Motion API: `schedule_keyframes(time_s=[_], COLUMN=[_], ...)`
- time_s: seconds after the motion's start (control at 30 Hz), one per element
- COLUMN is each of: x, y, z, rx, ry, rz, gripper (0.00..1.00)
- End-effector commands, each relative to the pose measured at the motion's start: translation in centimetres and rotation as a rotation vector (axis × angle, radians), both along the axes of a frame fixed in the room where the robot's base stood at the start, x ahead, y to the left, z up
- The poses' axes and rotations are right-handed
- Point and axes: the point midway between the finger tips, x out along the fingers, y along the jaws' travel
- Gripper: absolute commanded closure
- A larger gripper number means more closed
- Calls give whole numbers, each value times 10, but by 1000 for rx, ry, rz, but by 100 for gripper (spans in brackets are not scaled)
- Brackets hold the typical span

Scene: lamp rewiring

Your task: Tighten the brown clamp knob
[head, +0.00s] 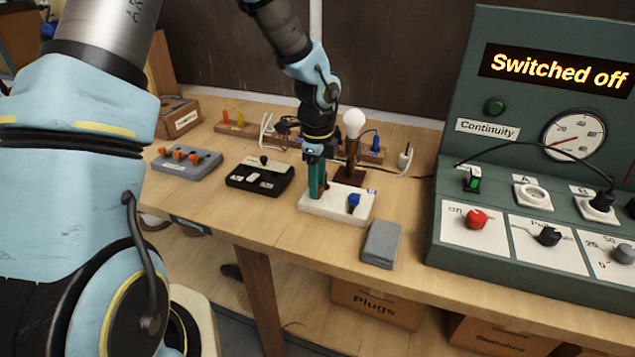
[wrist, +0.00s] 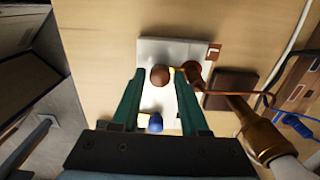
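The brown clamp knob (wrist: 160,75) is a round knob on a white block (wrist: 150,48) in the wrist view. My gripper (wrist: 159,73) points down at it, with its two teal fingers apart, one on each side of the knob; I cannot tell whether they touch it. A blue knob (wrist: 155,122) on the same block lies between the fingers nearer the palm in the picture. A second, reddish-brown round part (wrist: 195,72) is just right of the right fingertip.
A lamp with a white bulb (head: 354,122) stands close behind the block. A black box (head: 260,176) is to the left, and a grey block (head: 381,244) sits in front. The green test panel (head: 450,155) on the right reads "Switched off".

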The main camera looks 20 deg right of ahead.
Motion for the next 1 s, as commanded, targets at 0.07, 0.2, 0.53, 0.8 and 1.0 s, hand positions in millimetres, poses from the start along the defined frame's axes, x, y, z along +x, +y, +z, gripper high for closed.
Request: schedule_keyframes(time_s=[0.07, 0.2, 0.53, 0.8, 1.0], x=[0, 1, 2, 0, 0], y=[0, 0, 0, 0, 0], z=[0, 7, 66, 102, 108], rx=[0, -1, -3, -1, -1], ry=[0, -2, -5, -2, 1], rz=[0, 1, 2, 0, 0], gripper=[56, 56, 56, 56, 56])
